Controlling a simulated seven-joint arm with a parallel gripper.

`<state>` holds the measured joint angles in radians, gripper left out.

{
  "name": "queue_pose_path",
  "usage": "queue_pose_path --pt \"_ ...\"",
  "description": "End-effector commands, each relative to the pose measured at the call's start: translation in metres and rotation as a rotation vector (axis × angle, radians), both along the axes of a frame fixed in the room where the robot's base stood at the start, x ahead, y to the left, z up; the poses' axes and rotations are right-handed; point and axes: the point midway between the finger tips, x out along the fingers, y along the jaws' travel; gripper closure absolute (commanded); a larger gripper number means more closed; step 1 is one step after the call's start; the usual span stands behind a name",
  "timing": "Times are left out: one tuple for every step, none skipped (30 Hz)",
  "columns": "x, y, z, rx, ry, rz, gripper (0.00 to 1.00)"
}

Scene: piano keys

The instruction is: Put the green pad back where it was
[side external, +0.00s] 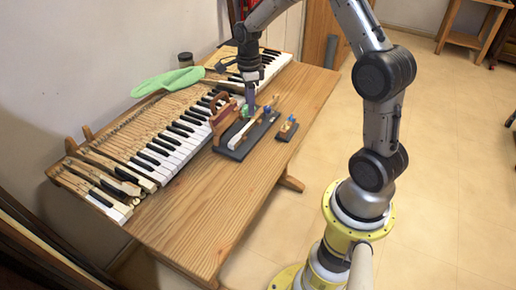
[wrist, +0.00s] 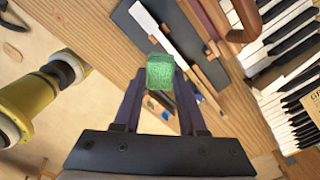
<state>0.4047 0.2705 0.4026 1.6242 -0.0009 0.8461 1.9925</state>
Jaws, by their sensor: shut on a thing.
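The green pad (wrist: 160,74) is a small block between my fingertips in the wrist view. My gripper (wrist: 160,88) is shut on it. In the side view my gripper (side external: 249,100) points down above the back part of a dark board (side external: 232,153) on the bench. A small green patch shows just below the fingertips there, too small to make out clearly. The board bears a white piano key (side external: 240,132), also seen in the wrist view (wrist: 146,20). I cannot tell whether the pad touches anything beneath it.
A piano keyboard (side external: 185,140) runs along the left of the board. A wooden clamp-like tool (side external: 219,110) stands between them. A small dark stand (side external: 287,129) sits right of the board. A green cloth (side external: 165,81) and a jar (side external: 185,60) lie behind. The bench's front right (side external: 215,220) is clear.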

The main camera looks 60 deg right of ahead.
Motion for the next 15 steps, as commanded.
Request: queue_pose_path --pt "-0.012 0.006 -0.001 0.001 0.001 -0.001 1.00" --pt "-0.020 0.009 -0.001 -0.001 -0.001 -0.001 1.00" --pt "-0.031 0.015 -0.001 -0.001 -0.001 -0.001 1.00" --pt "-0.039 0.019 0.000 -0.001 -0.002 0.000 1.00" --pt "-0.048 0.023 0.001 -0.001 -0.001 0.000 1.00" --pt "-0.060 0.029 0.002 -0.002 -0.003 0.001 1.00" --pt "-0.070 0.034 0.003 -0.002 -0.003 0.001 1.00" --pt "-0.079 0.039 0.004 -0.002 -0.003 0.002 1.00" --pt "-0.092 0.045 0.006 -0.002 -0.003 0.003 1.00" --pt "-0.102 0.049 0.007 -0.003 -0.004 0.004 1.00" --pt "-0.112 0.054 0.009 -0.003 -0.006 0.005 1.00" --pt "-0.125 0.061 0.010 -0.003 -0.006 0.007 1.00" --pt "-0.135 0.065 0.011 -0.003 -0.006 0.008 1.00" --pt "-0.146 0.070 0.012 -0.003 -0.006 0.010 1.00" --pt "-0.159 0.077 0.013 -0.003 -0.006 0.013 1.00"
